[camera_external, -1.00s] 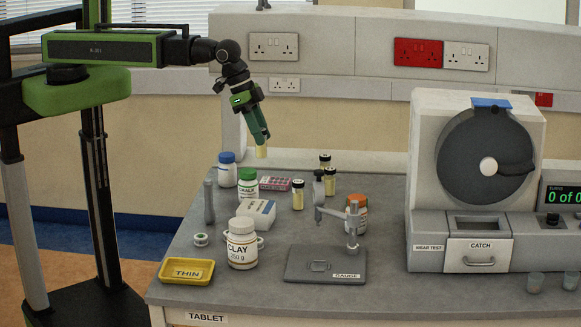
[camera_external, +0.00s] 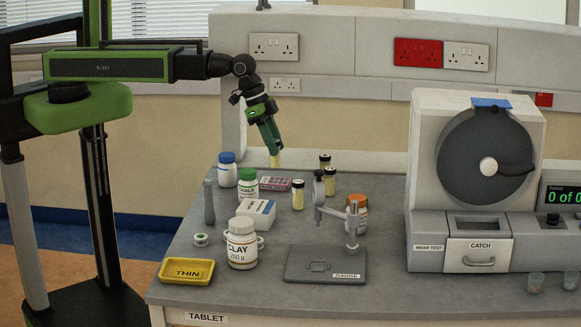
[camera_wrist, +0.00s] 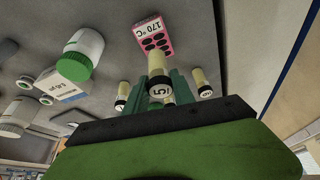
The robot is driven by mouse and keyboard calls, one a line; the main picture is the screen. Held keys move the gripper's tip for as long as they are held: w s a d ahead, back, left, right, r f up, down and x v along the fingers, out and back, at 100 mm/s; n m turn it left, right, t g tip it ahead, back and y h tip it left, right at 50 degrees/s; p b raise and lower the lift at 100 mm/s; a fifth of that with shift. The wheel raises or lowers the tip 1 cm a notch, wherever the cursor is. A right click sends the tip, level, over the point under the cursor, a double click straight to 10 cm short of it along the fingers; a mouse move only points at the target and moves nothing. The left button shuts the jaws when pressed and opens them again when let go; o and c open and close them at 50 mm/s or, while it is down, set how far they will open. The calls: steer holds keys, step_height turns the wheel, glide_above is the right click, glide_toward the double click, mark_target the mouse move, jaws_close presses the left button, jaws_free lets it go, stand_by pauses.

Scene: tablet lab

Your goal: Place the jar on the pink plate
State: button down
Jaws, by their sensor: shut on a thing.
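The jar is a small glass vial of pale yellow content, with a black-and-white numbered cap in the wrist view (camera_wrist: 157,66). My gripper (camera_external: 271,145) is shut on it near the cap. The jar's lower end (camera_external: 275,160) hangs below the fingers, above the bench's back. The pink plate (camera_external: 275,183) is a small pink block on the bench, below the jar in the external view. In the wrist view the plate (camera_wrist: 152,35) shows dark holes and a "170 °C" label, beyond the jar. The jar appears apart from the plate.
Several similar vials (camera_external: 298,195) stand right of the plate. The green-capped chalk bottle (camera_external: 247,186) and blue-capped bottle (camera_external: 227,170) stand to its left. A white box (camera_external: 257,213) lies in front. The gauge stand (camera_external: 352,220) is front right.

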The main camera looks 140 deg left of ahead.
mark_target(278, 167)
step_height(278, 167, down, 4)
steer(key=b, duration=0.4)
steer(key=shift+f, duration=0.25)
steer(key=shift+r, duration=0.25)
steer(key=shift+f, duration=0.15)
steer(key=c, duration=1.1)
jaws_free()
steer(key=shift+o, duration=0.2)
steer(key=shift+r+p, duration=0.4)
steer(key=shift+r, duration=0.1)
steer(key=p+v, duration=1)
steer(key=v, duration=0.1)
steer(key=shift+r+p, duration=0.2)
steer(key=shift+p, duration=0.1)
steer(key=shift+s+d, duration=0.1)
